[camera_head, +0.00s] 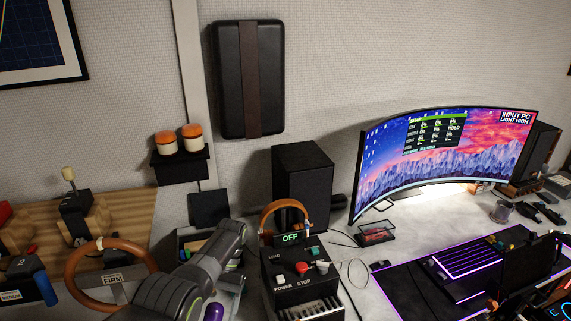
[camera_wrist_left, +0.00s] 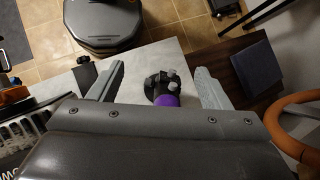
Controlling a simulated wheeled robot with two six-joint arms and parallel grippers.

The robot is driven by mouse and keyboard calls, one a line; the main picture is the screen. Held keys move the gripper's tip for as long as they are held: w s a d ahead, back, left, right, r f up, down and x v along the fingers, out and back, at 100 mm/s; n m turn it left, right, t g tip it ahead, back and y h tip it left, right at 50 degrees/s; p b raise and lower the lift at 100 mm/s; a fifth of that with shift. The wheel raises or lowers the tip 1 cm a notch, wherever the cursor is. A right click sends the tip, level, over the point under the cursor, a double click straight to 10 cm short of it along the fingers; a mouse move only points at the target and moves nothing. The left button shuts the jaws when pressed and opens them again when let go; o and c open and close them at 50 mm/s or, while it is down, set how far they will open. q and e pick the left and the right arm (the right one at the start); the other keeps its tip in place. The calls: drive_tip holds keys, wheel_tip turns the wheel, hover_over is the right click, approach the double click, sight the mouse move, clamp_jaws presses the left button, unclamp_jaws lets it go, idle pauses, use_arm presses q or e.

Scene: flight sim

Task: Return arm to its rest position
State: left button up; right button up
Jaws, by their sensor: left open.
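My left arm (camera_head: 190,283) reaches in from the bottom of the head view, its wrist beside the control box. My left gripper (camera_wrist_left: 160,68) is open in the left wrist view, its two grey fingers spread wide. A purple object with a black knobbed top (camera_wrist_left: 163,90) shows in the gap between the fingers; I cannot tell how far beyond them it is. A purple piece also shows in the head view (camera_head: 215,311), partly hidden by my arm. Nothing is visibly gripped. My right gripper is not in view.
A control box (camera_head: 300,268) with an OFF display and red knob stands close right of my arm. A brown steering wheel (camera_head: 72,262) is at left. A curved monitor (camera_head: 440,150) and a black speaker (camera_head: 303,183) stand behind. In the wrist view, tiled floor (camera_wrist_left: 170,15) shows below.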

use_arm(q)
drive_tip(key=s+a+f+n+t+h, duration=0.1)
drive_tip(key=s+a+f+t, duration=0.25)
drive_tip(key=s+f, duration=0.25)
drive_tip(key=s+a+f+t+h, duration=0.1)
drive_tip(key=s+a+f+t, duration=0.1)
drive_tip(key=s+a+f, duration=0.4)
drive_tip(key=s+a+r+t+y, duration=0.1)
drive_tip(key=s+a+r+t, duration=0.15)
drive_tip(key=s+r, duration=0.5)
drive_tip(key=s+a+r+t, duration=0.1)
drive_tip(key=s+r+t, duration=0.25)
drive_tip(key=s, duration=0.75)
wheel_tip(320, 180, down, 32)
drive_tip(key=a+g+b, duration=0.2)
drive_tip(key=b, duration=0.6)
drive_tip(key=s+d+f+b, duration=0.1)
drive_tip(key=s+f+b, duration=0.2)
drive_tip(key=s+f, duration=0.4)
drive_tip(key=s+f+b, duration=0.3)
drive_tip(key=s+f, duration=0.5)
drive_tip(key=f, duration=0.6)
drive_tip(key=shift+d+f+n+g, duration=0.35)
drive_tip(key=shift+f+n, duration=0.05)
